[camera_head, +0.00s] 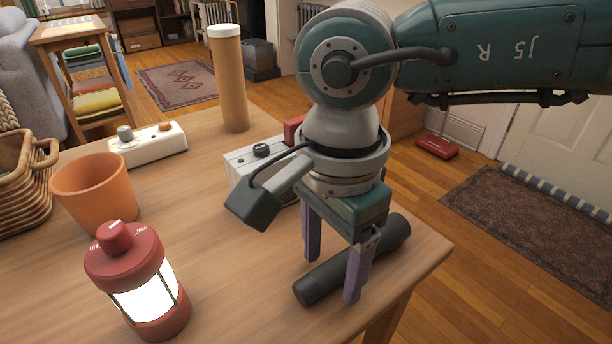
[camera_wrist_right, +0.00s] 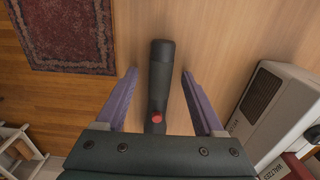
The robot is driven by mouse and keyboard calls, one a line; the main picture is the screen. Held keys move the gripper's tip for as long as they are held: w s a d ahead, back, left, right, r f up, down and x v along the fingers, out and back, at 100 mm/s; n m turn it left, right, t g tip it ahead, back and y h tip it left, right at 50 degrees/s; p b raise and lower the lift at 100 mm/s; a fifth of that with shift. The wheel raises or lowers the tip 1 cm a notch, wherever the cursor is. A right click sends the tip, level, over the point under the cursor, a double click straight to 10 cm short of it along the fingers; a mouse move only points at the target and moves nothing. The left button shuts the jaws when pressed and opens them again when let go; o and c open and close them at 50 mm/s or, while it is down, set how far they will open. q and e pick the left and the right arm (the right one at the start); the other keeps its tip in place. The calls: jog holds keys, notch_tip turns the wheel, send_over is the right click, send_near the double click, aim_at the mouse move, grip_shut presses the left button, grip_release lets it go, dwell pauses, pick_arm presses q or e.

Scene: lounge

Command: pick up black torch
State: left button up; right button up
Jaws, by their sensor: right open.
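The black torch (camera_head: 325,278) lies on the wooden table near its right corner in the head view. My right gripper (camera_head: 331,278) is over it, pointing down, with its purple fingers apart. In the right wrist view the torch (camera_wrist_right: 161,75) lies between the open fingers of the right gripper (camera_wrist_right: 158,76), with a red button on its body. The fingers show a gap on both sides of the torch. In the head view the gripper hides part of the torch's middle. My left gripper is not in view.
A red lantern (camera_head: 135,275), a terracotta pot (camera_head: 95,190) and a wicker basket (camera_head: 22,190) stand at the left. A white box with a knob (camera_head: 240,165) is behind the gripper, near a tall tan cylinder (camera_head: 230,85). The table's edge is close to the torch.

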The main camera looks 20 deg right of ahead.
jog(key=shift+f, duration=0.25)
grip_shut()
dwell(0.4)
